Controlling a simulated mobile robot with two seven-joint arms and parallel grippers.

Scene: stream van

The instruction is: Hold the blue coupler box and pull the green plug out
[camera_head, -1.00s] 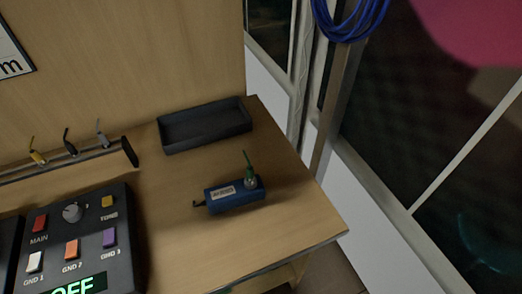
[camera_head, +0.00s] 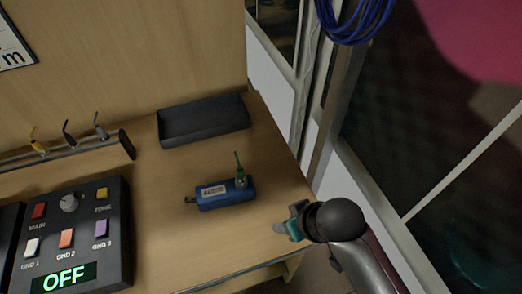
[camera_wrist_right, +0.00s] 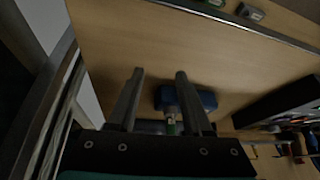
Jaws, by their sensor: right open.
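The blue coupler box (camera_head: 218,197) lies on the wooden bench, with a pale label on its side. The green plug (camera_head: 240,174) stands upright at the box's right end, its green lead pointing up. My right gripper (camera_head: 288,224) is to the right of the box and apart from it, near the bench's right edge. In the right wrist view its two fingers (camera_wrist_right: 160,74) are spread with nothing gripped. The blue box (camera_wrist_right: 205,100) shows beyond the right-hand finger, which hides part of it. The green plug (camera_wrist_right: 172,127) shows between the fingers. My left gripper is not in view.
A black tray (camera_head: 204,124) stands behind the box. A control panel (camera_head: 72,235) reading OFF is at the left. A rail with several hooked tools (camera_head: 70,150) lies behind the panel. Blue cable (camera_head: 346,22) hangs at the upper right. Bench around the box is clear.

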